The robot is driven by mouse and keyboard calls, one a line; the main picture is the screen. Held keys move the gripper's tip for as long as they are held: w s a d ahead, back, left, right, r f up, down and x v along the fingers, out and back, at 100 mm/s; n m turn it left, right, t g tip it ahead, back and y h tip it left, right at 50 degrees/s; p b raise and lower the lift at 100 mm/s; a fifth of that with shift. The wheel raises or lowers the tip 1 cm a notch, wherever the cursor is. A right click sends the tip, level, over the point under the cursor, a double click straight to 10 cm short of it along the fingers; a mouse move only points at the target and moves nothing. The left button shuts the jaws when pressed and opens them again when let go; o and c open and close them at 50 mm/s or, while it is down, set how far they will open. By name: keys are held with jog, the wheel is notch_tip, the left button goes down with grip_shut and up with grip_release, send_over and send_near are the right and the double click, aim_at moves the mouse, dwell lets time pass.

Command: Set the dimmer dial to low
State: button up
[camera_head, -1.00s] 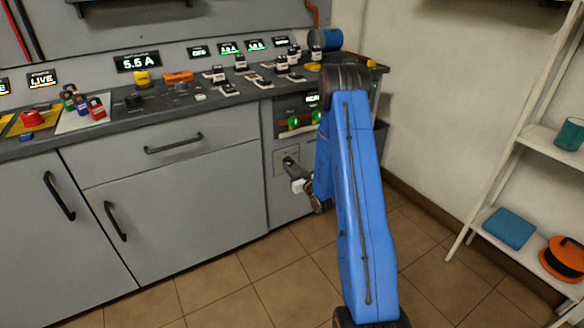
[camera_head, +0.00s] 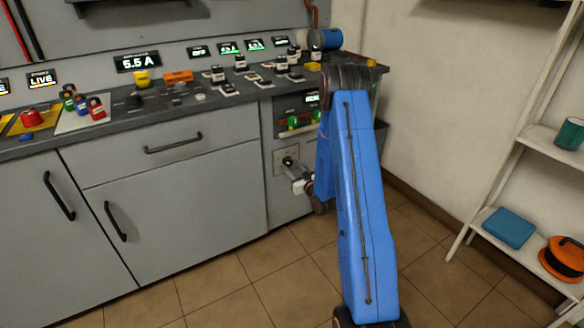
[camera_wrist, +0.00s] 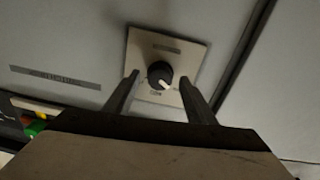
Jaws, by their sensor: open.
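The dimmer dial (camera_wrist: 159,74) is a round black knob with a white pointer mark, on a square beige plate (camera_wrist: 190,50). In the wrist view it lies between the two dark fingers of my gripper (camera_wrist: 158,85), which are open and apart from each other. I cannot tell how far the fingertips reach around it. The pointer slants down and right. The labels on the plate are too blurred to read. In the head view the plate (camera_head: 281,157) is on the cabinet front, partly hidden by my gripper (camera_head: 289,162).
Green-lit knobs (camera_head: 293,122) and a small display (camera_head: 312,98) are above the plate. The counter (camera_head: 215,112) carries several switches and coloured parts. A white shelf (camera_head: 538,140) stands at the right. The tiled floor (camera_head: 225,282) is clear in front of the cabinet.

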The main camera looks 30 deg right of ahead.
jog(key=s, duration=1.6)
jog(key=shift+s+f, duration=0.35)
jog(key=shift+s, duration=0.05)
jog(key=shift+d, duration=0.1)
jog(key=w+a+r+n+g, duration=0.2)
jog(key=w+a+r+g, duration=0.2)
jog(key=r, duration=0.4)
jog(key=s+a+r+m+g+h, duration=0.1)
jog(key=s+a+r+g+h, duration=0.2)
jog(key=s+r, duration=0.45)
jog(key=s+a+r+g+y, duration=0.1)
jog(key=s+a+r, duration=0.3)
jog(key=s, duration=0.6)
jog(key=s+a+r+m+g, duration=0.1)
jog(key=s+a+r+g, duration=0.2)
jog(key=s+a, duration=0.3)
jog(key=s+a+r+m+g+y, duration=0.1)
jog(key=s+a+r, duration=0.3)
jog(key=s, duration=1.1)
jog(key=shift+a+r+g+y, duration=0.3)
jog(key=shift+a+g, duration=0.35)
jog(key=shift+g, duration=0.25)
